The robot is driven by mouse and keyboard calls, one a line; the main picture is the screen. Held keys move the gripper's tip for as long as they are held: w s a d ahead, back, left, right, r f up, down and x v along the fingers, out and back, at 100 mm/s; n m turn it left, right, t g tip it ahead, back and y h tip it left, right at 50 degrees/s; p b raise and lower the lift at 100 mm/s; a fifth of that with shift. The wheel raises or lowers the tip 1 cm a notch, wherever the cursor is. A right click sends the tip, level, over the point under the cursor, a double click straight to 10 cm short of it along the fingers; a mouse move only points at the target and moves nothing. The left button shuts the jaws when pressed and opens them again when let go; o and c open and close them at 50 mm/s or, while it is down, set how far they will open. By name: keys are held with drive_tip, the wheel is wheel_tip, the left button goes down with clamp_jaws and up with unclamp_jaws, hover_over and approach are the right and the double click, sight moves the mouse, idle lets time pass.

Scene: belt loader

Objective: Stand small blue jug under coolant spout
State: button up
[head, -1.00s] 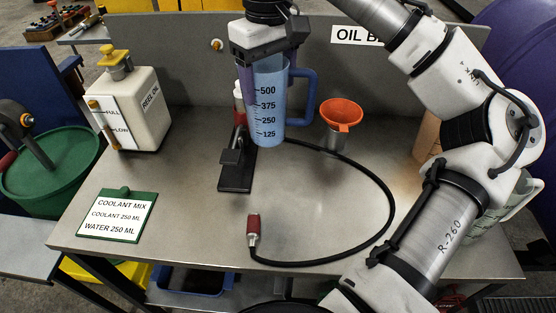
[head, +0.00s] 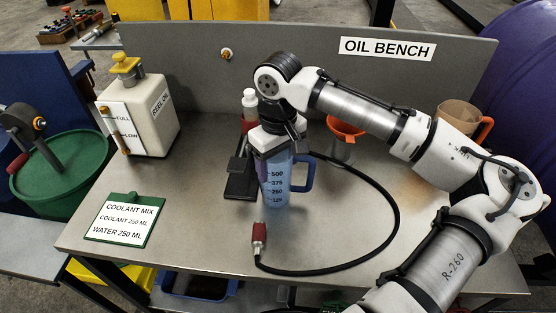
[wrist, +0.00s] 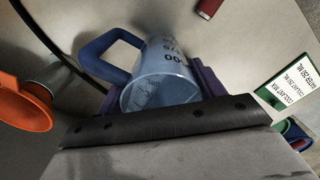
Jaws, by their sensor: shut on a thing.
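The small blue jug (head: 275,188), with a dark blue handle on its right and volume marks, is upright in my gripper (head: 277,152) in the head view. My gripper is above it, shut on its upper part. The jug's base is at or just above the bench top; I cannot tell whether it touches. In the wrist view the jug (wrist: 160,82) sits between purple fingers (wrist: 160,95), its handle to the left. I cannot pick out a coolant spout for sure; a black stand (head: 240,184) is just left of the jug.
A black hose with a red end (head: 259,236) curves over the bench (head: 200,225) in front and right. An orange funnel (head: 347,131) stands behind right, a red and white bottle (head: 249,103) behind.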

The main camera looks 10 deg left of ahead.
drive_tip(key=shift+f, duration=0.1)
drive_tip(key=shift+f, duration=0.1)
drive_tip(key=o, duration=1.2)
drive_tip(key=shift+o, duration=0.2)
